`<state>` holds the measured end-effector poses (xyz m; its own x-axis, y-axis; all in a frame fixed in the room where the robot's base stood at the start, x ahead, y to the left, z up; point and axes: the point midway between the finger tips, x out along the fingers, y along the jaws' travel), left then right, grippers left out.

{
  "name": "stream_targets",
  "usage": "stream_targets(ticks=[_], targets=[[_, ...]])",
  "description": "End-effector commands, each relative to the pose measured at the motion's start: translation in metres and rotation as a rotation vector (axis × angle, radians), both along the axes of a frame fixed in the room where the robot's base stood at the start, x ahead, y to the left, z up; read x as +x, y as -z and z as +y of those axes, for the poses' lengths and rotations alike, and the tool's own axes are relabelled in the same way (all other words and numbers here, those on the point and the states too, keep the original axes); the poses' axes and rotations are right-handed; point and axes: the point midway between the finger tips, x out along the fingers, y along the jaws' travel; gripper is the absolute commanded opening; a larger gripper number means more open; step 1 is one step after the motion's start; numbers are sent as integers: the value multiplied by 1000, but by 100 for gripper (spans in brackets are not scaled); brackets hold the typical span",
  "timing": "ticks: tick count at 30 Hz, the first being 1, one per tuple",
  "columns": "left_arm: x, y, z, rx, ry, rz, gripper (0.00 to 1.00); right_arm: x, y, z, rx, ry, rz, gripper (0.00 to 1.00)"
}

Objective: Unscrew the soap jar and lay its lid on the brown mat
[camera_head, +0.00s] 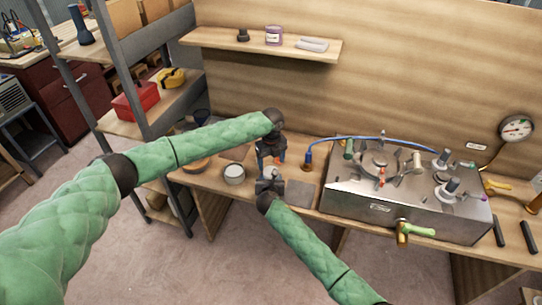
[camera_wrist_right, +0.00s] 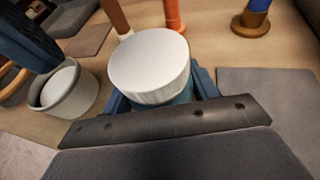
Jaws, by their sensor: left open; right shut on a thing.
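The soap jar (camera_wrist_right: 150,65) shows a white ridged lid on top, in the right wrist view. My right gripper (camera_wrist_right: 160,96) is shut on its body, which is mostly hidden beneath the lid and between the blue fingers. In the head view my right gripper (camera_head: 270,180) is over the front of the bench, and the jar is hard to make out there. My left gripper (camera_head: 270,157) is open, pointing down just behind the right one. I cannot tell whether it touches the lid. The brown mat (camera_head: 238,152) lies on the bench to the left of my left gripper.
A grey round pot (camera_head: 234,174) with a white top stands left of my right gripper. A grey mat (camera_head: 300,193) lies to the right. A blue-topped item (camera_head: 308,160) stands behind it, beside a large metal unit (camera_head: 400,205). A wooden bowl (camera_head: 196,166) is farther left.

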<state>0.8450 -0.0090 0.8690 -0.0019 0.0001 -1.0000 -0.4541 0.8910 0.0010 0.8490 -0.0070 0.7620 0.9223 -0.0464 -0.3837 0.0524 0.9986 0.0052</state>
Motion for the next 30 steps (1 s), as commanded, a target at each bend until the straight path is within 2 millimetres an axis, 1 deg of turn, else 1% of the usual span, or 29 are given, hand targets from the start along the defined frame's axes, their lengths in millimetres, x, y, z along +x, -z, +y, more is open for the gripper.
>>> stream_targets(ticks=[1, 3, 9, 15, 22, 23, 24, 26, 27, 29, 30], targets=[[-1, 8, 0, 1, 0, 2, 71, 0, 0, 0, 0, 0, 0, 0], [-1, 18, -1, 0, 0, 1, 71, 0, 0, 0, 0, 0, 0, 0], [0, 39, -1, 0, 0, 0, 71, 0, 0, 0, 0, 0, 0, 0], [0, 47, 0, 0, 1, -1, 71, 0, 0, 0, 0, 0, 0, 0], [0, 48, 0, 0, 0, 0, 71, 0, 0, 0, 0, 0, -1, 0], [0, 48, 0, 0, 0, 0, 69, 0, 0, 0, 0, 0, -1, 0], [0, 48, 0, 0, 0, 0, 61, 0, 0, 0, 0, 0, -1, 0], [0, 48, 0, 0, 0, 0, 50, 0, 0, 0, 0, 0, -1, 0], [0, 48, 0, 0, 0, 0, 42, 0, -1, 0, 0, 0, -1, 0], [0, 48, -1, 0, 0, 0, 30, 0, -1, 0, 0, 0, -1, 0], [0, 47, -1, 0, 0, -1, 27, 0, -1, 0, 0, -1, -1, 0]])
